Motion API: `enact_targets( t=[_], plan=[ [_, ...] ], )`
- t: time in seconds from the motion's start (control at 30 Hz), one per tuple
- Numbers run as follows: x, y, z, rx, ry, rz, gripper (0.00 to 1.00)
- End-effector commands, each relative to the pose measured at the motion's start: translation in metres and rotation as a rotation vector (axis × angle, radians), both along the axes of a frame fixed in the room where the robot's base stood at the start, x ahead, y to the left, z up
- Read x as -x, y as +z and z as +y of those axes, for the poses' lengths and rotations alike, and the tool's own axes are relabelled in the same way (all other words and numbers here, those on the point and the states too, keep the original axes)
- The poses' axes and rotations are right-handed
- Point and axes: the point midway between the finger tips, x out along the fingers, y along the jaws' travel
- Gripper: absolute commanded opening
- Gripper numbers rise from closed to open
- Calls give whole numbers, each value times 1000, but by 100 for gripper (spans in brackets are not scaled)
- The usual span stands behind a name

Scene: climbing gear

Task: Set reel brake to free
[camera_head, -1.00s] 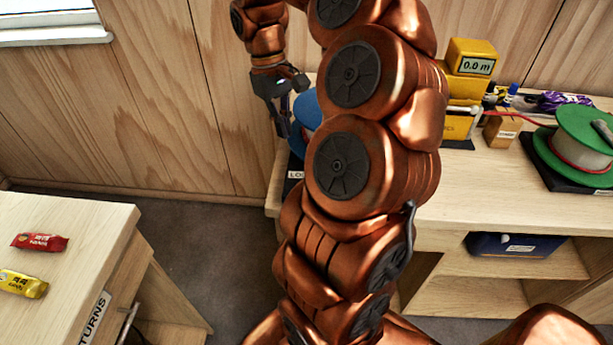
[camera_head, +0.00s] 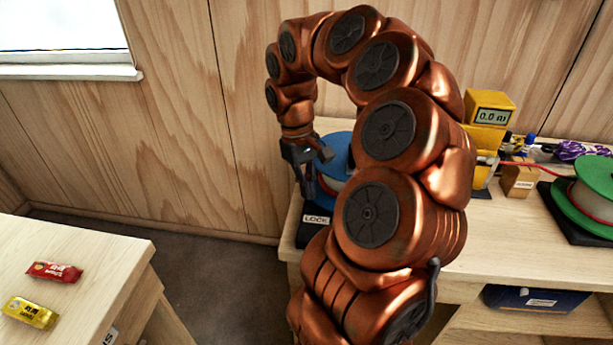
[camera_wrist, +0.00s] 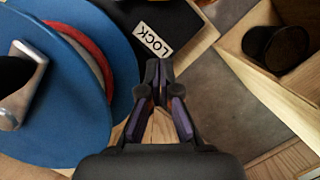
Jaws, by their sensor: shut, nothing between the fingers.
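The blue reel (camera_head: 340,152) stands on a dark base on the bench, partly hidden by my arm in the head view. In the wrist view the blue reel (camera_wrist: 60,140) fills the left side, with a red band and a metal crank part on it. A white LOCK label (camera_head: 316,219) is on the base's front left corner; the wrist view shows this LOCK label (camera_wrist: 153,40) just beyond the fingertips. My gripper (camera_head: 307,190) is shut and empty beside the reel's left edge, above the base. In the wrist view my gripper (camera_wrist: 158,75) points toward the label. I cannot make out the brake lever.
A green reel (camera_head: 590,205) is at the right of the bench. A blue case (camera_head: 535,300) sits on the shelf below. A left table (camera_head: 110,255) holds a red packet (camera_head: 54,271) and a yellow packet (camera_head: 30,312).

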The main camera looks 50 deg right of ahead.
Motion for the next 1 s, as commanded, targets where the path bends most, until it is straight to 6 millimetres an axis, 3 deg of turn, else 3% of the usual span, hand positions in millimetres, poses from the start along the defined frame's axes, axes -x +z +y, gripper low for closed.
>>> enact_targets(
  t=[0.43, 0.7, 1.0],
  plan=[
    [15, -55, 4, -5, 1, 3, 0],
    [43, -53, 8, -3, 0, 1, 0],
    [53, -54, 11, -2, 2, 3, 0]
  ],
)
